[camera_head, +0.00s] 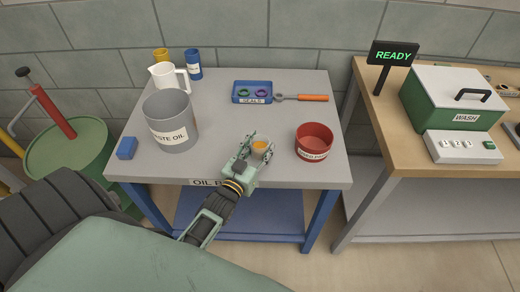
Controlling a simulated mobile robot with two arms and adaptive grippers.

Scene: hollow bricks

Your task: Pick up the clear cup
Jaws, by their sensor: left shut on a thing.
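The small clear cup (259,147) stands at the front middle of the grey table, with something amber showing in it. My left gripper (262,145) reaches in from below and is shut on the cup, with its fingers on either side. The fingers and palm hide part of the cup's wall. I cannot tell whether its base touches the tabletop. My right gripper is not in view.
A red bowl (314,142) stands close to the right of the cup. A grey waste oil bucket (170,122), white jug (165,76) and blue block (127,148) are left. A blue seals tray (252,92) and orange-handled tool (308,98) lie behind.

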